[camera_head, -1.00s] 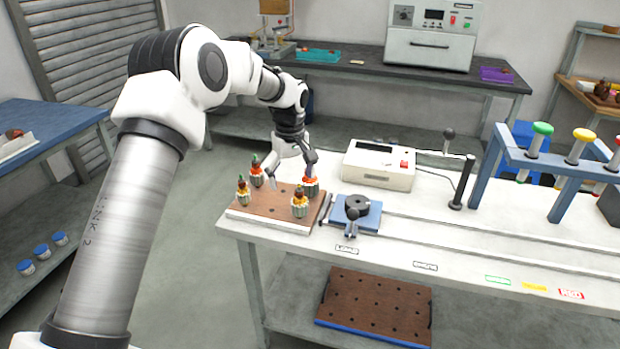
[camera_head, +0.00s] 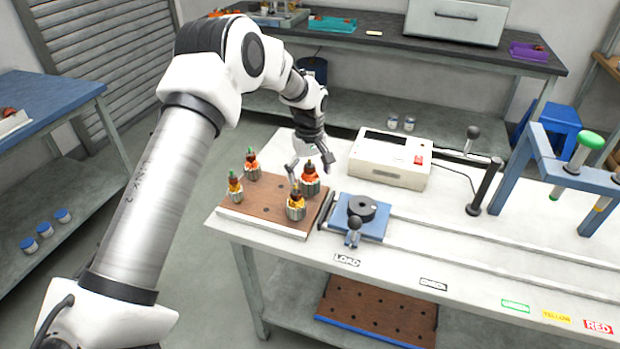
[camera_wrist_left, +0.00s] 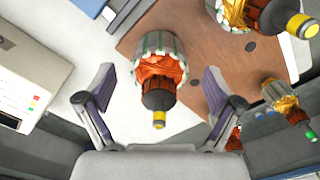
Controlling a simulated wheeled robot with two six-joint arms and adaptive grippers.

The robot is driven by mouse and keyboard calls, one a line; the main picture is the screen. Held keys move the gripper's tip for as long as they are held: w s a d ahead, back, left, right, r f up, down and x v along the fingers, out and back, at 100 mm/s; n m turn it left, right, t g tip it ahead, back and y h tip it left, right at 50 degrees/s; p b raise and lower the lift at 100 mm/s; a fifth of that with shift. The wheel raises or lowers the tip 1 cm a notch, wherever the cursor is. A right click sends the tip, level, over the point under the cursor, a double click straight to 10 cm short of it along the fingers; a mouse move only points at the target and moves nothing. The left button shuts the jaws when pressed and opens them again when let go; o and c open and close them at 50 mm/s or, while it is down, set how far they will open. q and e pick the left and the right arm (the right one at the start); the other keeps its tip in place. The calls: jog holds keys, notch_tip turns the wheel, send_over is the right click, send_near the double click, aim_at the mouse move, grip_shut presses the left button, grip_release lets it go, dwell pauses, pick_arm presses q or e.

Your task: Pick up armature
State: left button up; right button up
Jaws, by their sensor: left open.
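Several armatures with orange or yellow windings, grey ribbed cores and dark shafts stand upright on a brown board with a white edge (camera_head: 262,231) at the left end of the white table. The back-right armature (camera_head: 310,181) has an orange winding. My left gripper (camera_head: 311,170) is open just behind and above it. In the left wrist view the fingers (camera_wrist_left: 160,101) stand either side of an orange-wound armature (camera_wrist_left: 158,70), with gaps on both sides. The others are a front one (camera_head: 296,207), a left one (camera_head: 235,188) and a back one (camera_head: 252,164). My right gripper is out of view.
A blue fixture with a black disc (camera_head: 361,208) stands right of the board, beside long rails. A white box device (camera_head: 389,161) stands behind it. A blue rack (camera_head: 545,160) is at the right. A brown holed board (camera_head: 378,308) lies on the lower shelf.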

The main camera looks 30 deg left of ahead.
pick_arm(q)
jog(key=shift+w+a+f, duration=0.1)
jog(key=shift+w+f, duration=0.1)
jog(key=shift+f, duration=0.35)
jog(key=shift+s+r, duration=0.2)
jog(key=c, duration=0.5)
grip_shut()
notch_tip(320, 180, up, 10)
jog(key=shift+b, duration=0.5)
